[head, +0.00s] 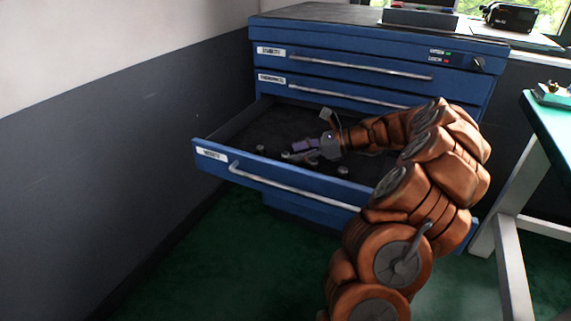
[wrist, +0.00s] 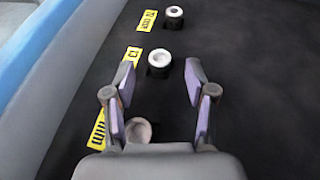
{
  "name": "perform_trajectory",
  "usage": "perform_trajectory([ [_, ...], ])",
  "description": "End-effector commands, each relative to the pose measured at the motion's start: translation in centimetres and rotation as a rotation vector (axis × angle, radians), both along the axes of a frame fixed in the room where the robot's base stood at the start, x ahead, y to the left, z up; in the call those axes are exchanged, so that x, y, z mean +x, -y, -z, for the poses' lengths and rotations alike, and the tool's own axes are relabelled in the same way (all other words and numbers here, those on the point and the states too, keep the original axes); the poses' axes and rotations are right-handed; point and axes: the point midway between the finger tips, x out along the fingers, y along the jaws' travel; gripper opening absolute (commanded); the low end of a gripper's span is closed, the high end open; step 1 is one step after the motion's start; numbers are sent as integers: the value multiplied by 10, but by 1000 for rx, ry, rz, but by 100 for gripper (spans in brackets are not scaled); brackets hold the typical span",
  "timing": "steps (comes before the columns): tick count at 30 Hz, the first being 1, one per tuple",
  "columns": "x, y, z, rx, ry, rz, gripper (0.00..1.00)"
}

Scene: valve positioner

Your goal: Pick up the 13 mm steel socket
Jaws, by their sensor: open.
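My gripper (head: 303,148) reaches into the open blue drawer (head: 278,193). In the wrist view my gripper (wrist: 161,82) is open, with its two fingers apart. A pale round socket (wrist: 159,63) sits in the dark drawer liner between and just beyond the fingertips, with no finger visibly touching it. Its yellow label (wrist: 130,76) is partly hidden by the left finger, and I cannot read the size. Another socket (wrist: 175,12) is farther off at the top. A third socket (wrist: 138,131) lies closer, between the finger bases and partly covered by the gripper body.
A yellow label (wrist: 147,20) stands beside the far socket, and another label (wrist: 98,131) is partly hidden at the lower left. The blue drawer wall (wrist: 40,50) runs along the left. Shut drawers (head: 345,65) rise above the open one. A green-topped table (head: 548,120) stands at right.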

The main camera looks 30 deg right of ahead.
Motion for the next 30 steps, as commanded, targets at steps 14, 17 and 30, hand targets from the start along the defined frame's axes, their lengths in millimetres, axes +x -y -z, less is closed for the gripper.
perform_trajectory([
  [14, 13, -14, 8, 0, 1, -1, 48],
  [17, 13, -14, 8, 0, 1, -1, 38],
  [30, 13, -14, 8, 0, 0, -1, 0],
])
